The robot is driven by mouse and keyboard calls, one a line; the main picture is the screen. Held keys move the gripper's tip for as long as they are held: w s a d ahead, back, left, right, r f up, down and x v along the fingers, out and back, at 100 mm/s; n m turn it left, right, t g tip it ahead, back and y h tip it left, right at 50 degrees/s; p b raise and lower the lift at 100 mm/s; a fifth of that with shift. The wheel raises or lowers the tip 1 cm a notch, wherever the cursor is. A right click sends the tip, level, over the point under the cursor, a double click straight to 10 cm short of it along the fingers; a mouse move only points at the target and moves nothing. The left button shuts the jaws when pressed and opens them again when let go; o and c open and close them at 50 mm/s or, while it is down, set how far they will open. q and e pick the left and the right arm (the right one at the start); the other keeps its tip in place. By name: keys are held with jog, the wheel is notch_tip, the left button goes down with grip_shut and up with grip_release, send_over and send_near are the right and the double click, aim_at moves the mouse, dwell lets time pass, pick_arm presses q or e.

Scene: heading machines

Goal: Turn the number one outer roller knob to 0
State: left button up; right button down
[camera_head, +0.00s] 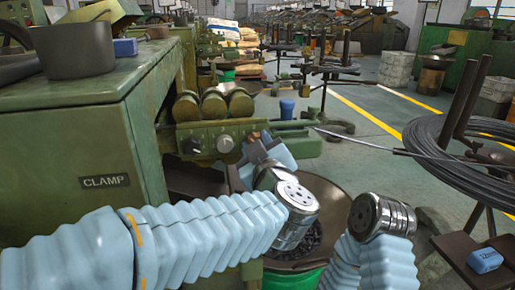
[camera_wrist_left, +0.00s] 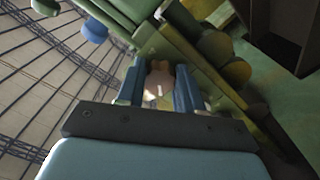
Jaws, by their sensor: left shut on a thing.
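The green machine carries a control bar with a black knob (camera_head: 190,145) and a silver knob (camera_head: 225,143). My left gripper (camera_head: 256,146) is at the right part of this bar, just right of the silver knob. In the left wrist view, the left gripper's two blue fingers (camera_wrist_left: 159,88) are shut on a round pinkish knob (camera_wrist_left: 160,78) with a pale mark on its face. In the head view my gripper hides this knob. I cannot read any number or dial setting.
Brass rollers (camera_head: 213,104) sit just above the control bar. A coil of wire (camera_head: 465,150) is on a stand at the right, with a rod reaching toward the machine. A blue block (camera_head: 485,260) lies at lower right.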

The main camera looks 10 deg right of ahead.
pick_arm(q)
jog(key=shift+n+b, duration=4)
jog(key=shift+n, duration=3.4)
jog(key=shift+r, duration=0.1)
jog(key=o, duration=1)
jog(key=shift+o, duration=0.2)
jog(key=s, duration=1.3)
jog(key=shift+s+p, duration=0.4)
